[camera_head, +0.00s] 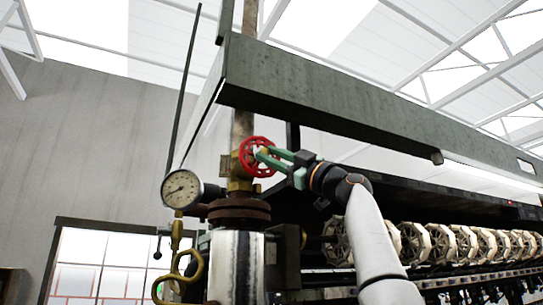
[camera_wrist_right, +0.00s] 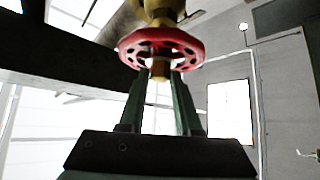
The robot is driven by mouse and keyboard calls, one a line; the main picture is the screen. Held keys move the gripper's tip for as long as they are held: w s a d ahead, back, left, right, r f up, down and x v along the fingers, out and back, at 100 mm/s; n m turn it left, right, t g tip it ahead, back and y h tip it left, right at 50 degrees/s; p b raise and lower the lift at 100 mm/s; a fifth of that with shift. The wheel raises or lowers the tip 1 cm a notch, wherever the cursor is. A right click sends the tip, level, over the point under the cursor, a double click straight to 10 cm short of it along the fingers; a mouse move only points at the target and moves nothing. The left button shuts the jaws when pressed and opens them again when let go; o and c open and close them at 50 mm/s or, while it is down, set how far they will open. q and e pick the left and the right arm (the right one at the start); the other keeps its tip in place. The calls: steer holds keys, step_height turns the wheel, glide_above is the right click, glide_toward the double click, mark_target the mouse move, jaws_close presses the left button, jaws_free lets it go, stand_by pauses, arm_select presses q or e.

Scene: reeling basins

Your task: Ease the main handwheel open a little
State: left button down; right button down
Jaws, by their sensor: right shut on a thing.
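The main handwheel (camera_head: 247,164) is a red wheel with holes, set on a brass valve (camera_head: 238,184) on the vertical pipe. It also shows in the right wrist view (camera_wrist_right: 128,46), with the brass valve body (camera_wrist_right: 168,8) behind it. My right gripper (camera_head: 266,155) reaches in from the right, its green fingers at the wheel. In the right wrist view the fingers (camera_wrist_right: 160,80) stand either side of the brass hub in front of the wheel. The gripper is shut on the handwheel at its hub; exact finger contact is partly hidden. My left gripper is not in view.
A round pressure gauge (camera_head: 181,189) sits left of the valve. Below it are brass fittings (camera_head: 190,265) and a shiny metal cylinder (camera_head: 236,265). A long grey beam (camera_head: 330,105) runs overhead. A row of reels (camera_head: 440,243) stands at the right.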

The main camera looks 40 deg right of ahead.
steer(key=c, duration=0.6)
jaws_free()
steer(key=shift+s+f, duration=0.1)
steer(key=b+v, duration=0.8)
steer(key=v, duration=0.4)
steer(key=shift+s, duration=0.15)
steer(key=shift+d, duration=0.1)
